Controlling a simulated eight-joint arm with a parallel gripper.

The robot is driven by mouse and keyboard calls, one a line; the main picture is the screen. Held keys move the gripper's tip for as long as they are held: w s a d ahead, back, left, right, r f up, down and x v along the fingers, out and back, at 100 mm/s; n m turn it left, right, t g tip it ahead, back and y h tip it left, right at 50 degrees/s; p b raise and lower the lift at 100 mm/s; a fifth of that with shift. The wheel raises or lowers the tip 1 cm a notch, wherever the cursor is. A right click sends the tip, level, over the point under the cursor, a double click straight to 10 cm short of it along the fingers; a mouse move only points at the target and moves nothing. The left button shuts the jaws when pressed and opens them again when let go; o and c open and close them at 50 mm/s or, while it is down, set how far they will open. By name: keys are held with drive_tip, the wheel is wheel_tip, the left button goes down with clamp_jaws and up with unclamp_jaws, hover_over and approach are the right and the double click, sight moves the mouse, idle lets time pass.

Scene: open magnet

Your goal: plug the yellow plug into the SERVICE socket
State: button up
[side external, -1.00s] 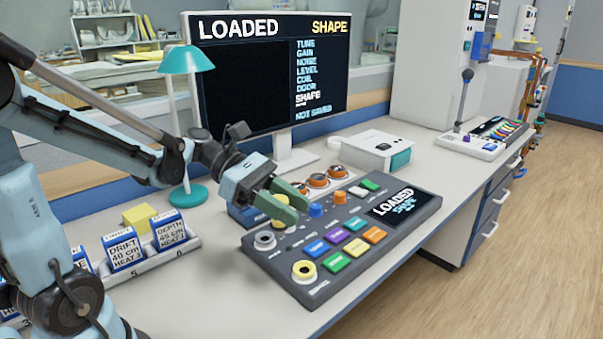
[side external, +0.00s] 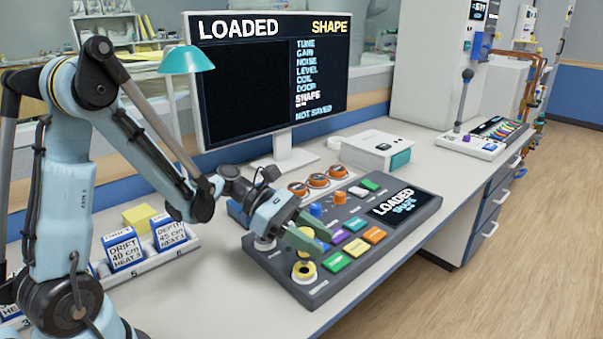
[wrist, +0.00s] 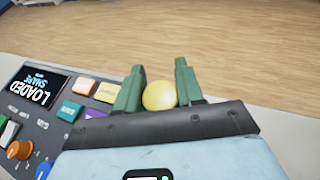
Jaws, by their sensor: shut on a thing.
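My gripper (side external: 309,243) has its two green fingers shut on the yellow plug (wrist: 160,95), whose round yellow top shows between them in the wrist view. In the side view the fingers are low over the front left part of the dark control panel (side external: 408,245). A pale-ringed socket (side external: 264,243) lies behind, partly covered by my gripper.
Coloured buttons (side external: 356,248) and orange and blue knobs (side external: 316,210) stand close to the right of my gripper. A tray of labelled blocks (side external: 150,258) is to the left. A monitor (side external: 270,75) and a teal lamp (side external: 187,60) stand behind.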

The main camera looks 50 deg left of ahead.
drive_tip(key=shift+f, duration=1.05)
drive_tip(key=shift+f, duration=0.6)
idle(0.5)
drive_tip(key=o, duration=0.8)
drive_tip(key=shift+c, duration=0.2)
drive_tip(key=v, duration=1.1)
drive_tip(key=shift+d+r, duration=0.1)
drive_tip(key=shift+r, duration=0.05)
